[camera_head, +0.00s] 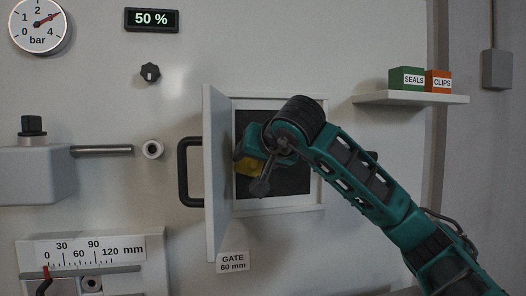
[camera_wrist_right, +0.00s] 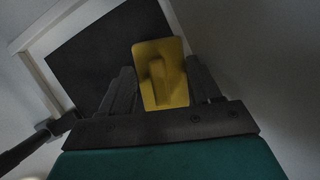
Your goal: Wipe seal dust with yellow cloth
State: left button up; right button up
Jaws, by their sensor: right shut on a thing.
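In the right wrist view the yellow cloth (camera_wrist_right: 174,92) looks like a flat pad with a raised ridge. My right gripper (camera_wrist_right: 163,84) is shut on it, with a dark finger on each side. The hatch opening (camera_head: 290,182) is a dark square in a white frame, and it also shows behind the cloth in the right wrist view (camera_wrist_right: 95,60). I cannot make out any seal dust. My left gripper is not in view.
The hatch door (camera_head: 217,175) stands swung open at the left, with a black handle (camera_head: 186,172). A shelf (camera_head: 411,98) at the right holds a green SEALS box (camera_head: 406,79) and an orange CLIPS box (camera_head: 439,81). A horizontal rod (camera_head: 103,150) is farther left.

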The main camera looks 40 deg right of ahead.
jog(key=shift+r+p, duration=0.85)
jog(key=shift+p, duration=0.1)
jog(key=shift+s+d+f, duration=0.1)
jog(key=shift+s+d, duration=0.15)
jog(key=shift+d, duration=0.25)
jog(key=shift+s+d+b, duration=0.25)
jog(key=shift+s+d, duration=0.05)
jog(key=shift+d, duration=0.3)
jog(key=shift+s+d+b, duration=0.25)
jog(key=shift+s+d, duration=0.05)
jog(key=shift+d, duration=0.3)
jog(key=s+d, duration=0.1)
jog(key=s+d+b, duration=0.1)
jog(key=d, duration=0.1)
jog(key=shift+d, duration=0.15)
jog(key=s+a+b, duration=0.1)
jog(key=s+a, duration=0.2)
jog(key=s, duration=0.2)
jog(key=shift+s, duration=0.15)
